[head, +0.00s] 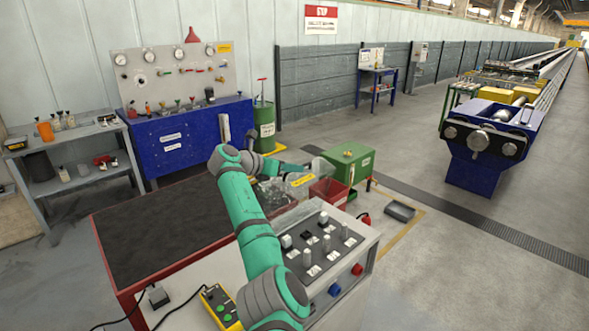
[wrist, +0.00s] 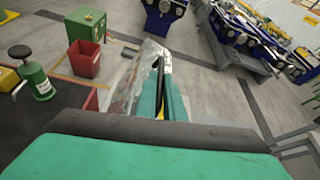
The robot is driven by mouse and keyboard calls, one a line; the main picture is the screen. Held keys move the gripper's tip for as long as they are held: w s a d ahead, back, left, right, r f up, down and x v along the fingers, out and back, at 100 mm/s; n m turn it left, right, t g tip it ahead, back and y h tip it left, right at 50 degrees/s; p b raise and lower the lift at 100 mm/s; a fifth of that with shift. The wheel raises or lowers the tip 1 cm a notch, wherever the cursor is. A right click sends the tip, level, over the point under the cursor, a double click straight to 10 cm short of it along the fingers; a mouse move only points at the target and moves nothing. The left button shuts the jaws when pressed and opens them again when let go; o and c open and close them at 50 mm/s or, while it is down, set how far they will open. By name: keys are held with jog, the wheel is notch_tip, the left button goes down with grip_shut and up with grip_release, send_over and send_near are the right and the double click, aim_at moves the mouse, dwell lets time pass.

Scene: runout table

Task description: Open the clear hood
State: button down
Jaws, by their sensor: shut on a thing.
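The clear hood (head: 321,166) shows behind the end of my arm in the head view, at the far right corner of the red-edged bench. It is see-through, so its outline and how far it is tilted are hard to tell. In the wrist view the clear hood (wrist: 150,58) stands up just beyond my gripper (wrist: 163,104). My gripper is shut on part of the hood, with a dark strip and some yellow between the fingers. In the head view my own arm hides the fingertips.
The bench (head: 150,235) has a bare dark top at left. A control panel with several knobs (head: 318,240) stands at front right. A red bin (head: 327,191) and a green box (head: 350,163) stand beyond. A green drum (head: 263,125) stands behind.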

jog(key=c, duration=2.2)
grip_release()
jog(key=shift+d, duration=0.25)
jog(key=shift+o, duration=0.2)
jog(key=shift+a, duration=0.25)
jog(key=shift+s+a+r, duration=0.15)
jog(key=shift+s+a, duration=0.05)
jog(key=shift+a, duration=0.1)
notch_tip(320, 180, up, 4)
send_over(269, 187)
jog(key=shift+a, duration=0.1)
